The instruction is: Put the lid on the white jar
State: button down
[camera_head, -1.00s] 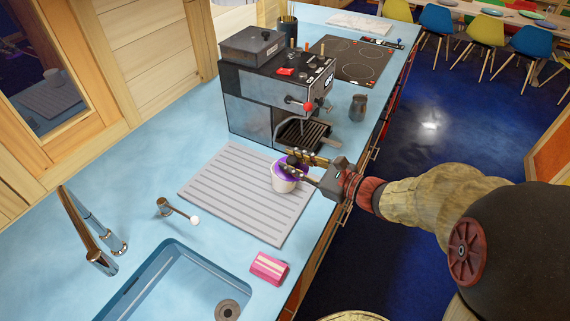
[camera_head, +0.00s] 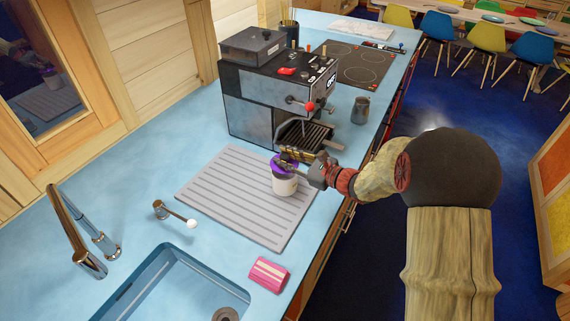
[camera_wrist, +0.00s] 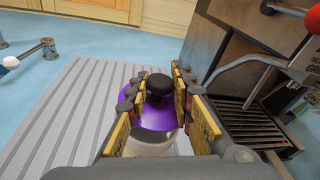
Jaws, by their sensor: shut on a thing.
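The white jar (camera_head: 284,186) stands upright on the grey ribbed drainboard; it also shows low in the wrist view (camera_wrist: 152,149). The purple lid (camera_head: 281,168) with a black knob is at the jar's mouth, and in the wrist view (camera_wrist: 152,118) it covers most of the jar's top. My gripper (camera_head: 293,160) reaches in from the right at lid height. In the wrist view its fingers (camera_wrist: 158,92) are on both sides of the lid's knob, shut on the lid. The fingers hide part of the rim, so I cannot tell if the lid is fully seated.
The drainboard (camera_head: 222,190) has free room left of the jar. A coffee machine (camera_head: 250,105) stands close behind, its drip tray (camera_wrist: 250,125) right of my fingers. A pink sponge (camera_head: 269,274), the sink (camera_head: 160,290) and a metal pitcher (camera_head: 360,110) are nearby.

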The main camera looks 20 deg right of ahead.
jog(key=shift+f, duration=0.95)
jog(key=shift+f+b, duration=0.45)
jog(key=shift+b, duration=0.1)
jog(key=shift+f, duration=0.1)
jog(key=c, duration=1.6)
grip_release()
jog(key=shift+o, duration=0.2)
